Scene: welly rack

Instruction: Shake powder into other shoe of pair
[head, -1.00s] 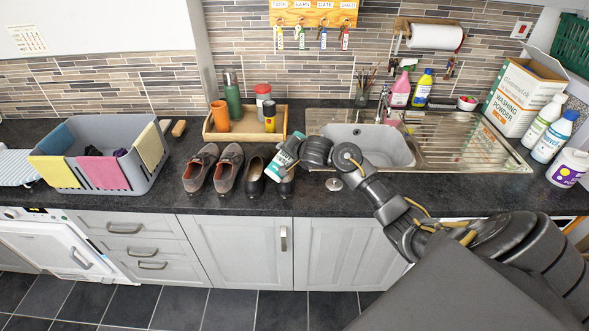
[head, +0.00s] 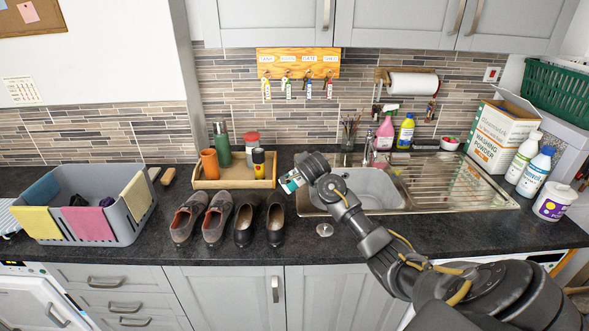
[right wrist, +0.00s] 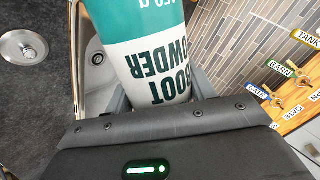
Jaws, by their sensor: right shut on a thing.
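My right gripper (head: 302,176) is shut on a teal and white powder bottle (head: 290,181), behind and above the right black shoe, near the sink's left edge. In the right wrist view the bottle (right wrist: 145,50) fills the jaws, its label upside down. My left gripper is out of view.
A wooden tray (head: 235,183) with an orange cup, green flask and jars stands behind the shoes. The sink (head: 370,192) is to the right, a grey basket (head: 130,232) with cloths to the left.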

